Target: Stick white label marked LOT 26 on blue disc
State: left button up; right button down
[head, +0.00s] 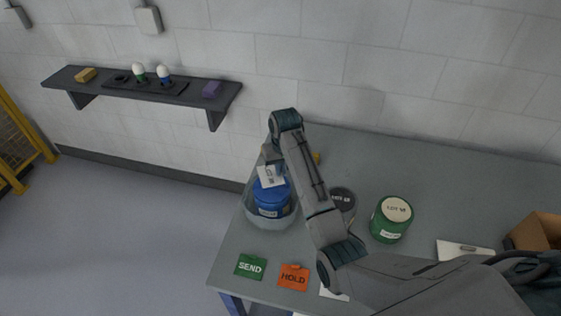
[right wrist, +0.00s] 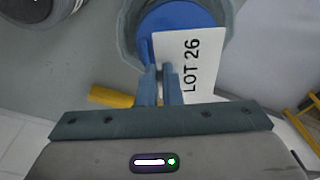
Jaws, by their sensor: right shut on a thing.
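My right gripper (head: 274,160) is shut on a white label (head: 270,176) at the left part of the table. In the right wrist view the label (right wrist: 188,70) reads LOT 26, and the two fingers (right wrist: 159,80) pinch its edge. The blue disc (head: 272,198) is a round blue roll with a small label on its side, sitting in a pale, see-through dish (head: 283,223). The held label overlaps the top of the blue disc (right wrist: 170,18). I cannot tell whether it touches. My left gripper is not in view.
A dark roll (head: 348,198) and a green roll (head: 385,228), both labelled on top, stand to the right. A green SEND card (head: 250,266) and an orange HOLD card (head: 294,277) lie near the front edge.

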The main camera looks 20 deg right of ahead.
aim_at(280, 186)
jog(key=f, duration=0.4)
jog(key=shift+w, duration=0.35)
jog(key=shift+f, duration=0.3)
jog(key=shift+s+f, duration=0.1)
jog(key=shift+f, duration=0.6)
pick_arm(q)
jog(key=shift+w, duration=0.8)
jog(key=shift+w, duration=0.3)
pick_arm(e)
jog(key=shift+s+a+f, duration=0.1)
jog(key=shift+f, duration=0.25)
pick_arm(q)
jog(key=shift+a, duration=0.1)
pick_arm(e)
jog(key=c, duration=1.5)
grip_release()
